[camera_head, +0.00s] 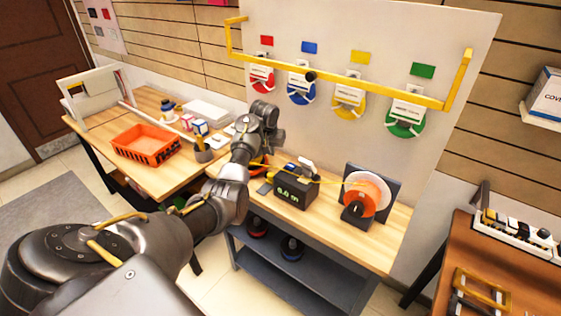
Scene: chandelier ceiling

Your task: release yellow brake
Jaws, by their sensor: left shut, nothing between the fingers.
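A white wall board (455,30) carries a row of round coloured reels, each under a card of its own colour. The yellow reel (350,95) is third from the left, below a yellow card (359,57), with a white labelled block on its front; I cannot read the label. My left gripper (268,138) is shut and empty at the end of my left arm, in front of the board's lower left and apart from the yellow reel. Its fingertips are hard to make out. My right gripper is not in view.
A yellow rail (400,93) runs across the board in front of the reels, with a black knob. The bench below holds a black display box (293,192) and an orange spool (366,194) with a yellow line. An orange basket (146,145) stands on the left table.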

